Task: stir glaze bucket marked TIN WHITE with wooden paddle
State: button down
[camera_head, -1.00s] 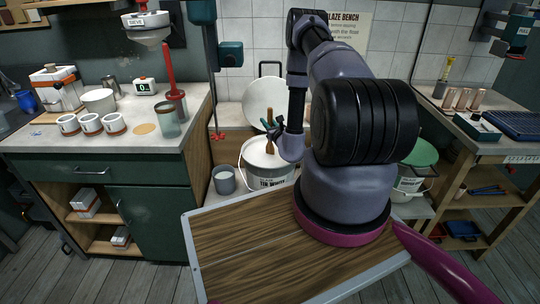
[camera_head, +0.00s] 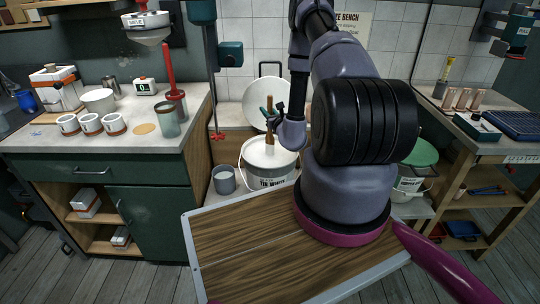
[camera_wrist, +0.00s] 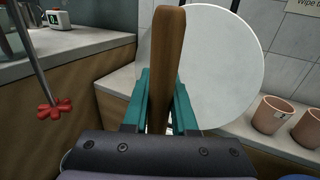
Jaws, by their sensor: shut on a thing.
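The white bucket marked TIN WHITE (camera_head: 272,183) stands on a low shelf behind my wooden deck in the head view, with pale glaze showing at its open top. My gripper (camera_head: 273,116) is above the bucket, shut on the wooden paddle (camera_head: 269,103). In the wrist view the paddle (camera_wrist: 167,55) stands roughly upright between the teal fingers of my gripper (camera_wrist: 162,105). In the head view, the paddle's lower part runs down toward the bucket's mouth. I cannot tell whether its tip is in the glaze.
A small grey pail (camera_head: 223,180) stands left of the bucket. A large white disc (camera_head: 262,98) leans on the tiled wall behind. Another bucket with a green lid (camera_head: 421,153) is at the right. A red-ended hanging rod (camera_wrist: 54,108) is left of my gripper.

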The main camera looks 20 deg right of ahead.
jog(key=shift+r, duration=2.45)
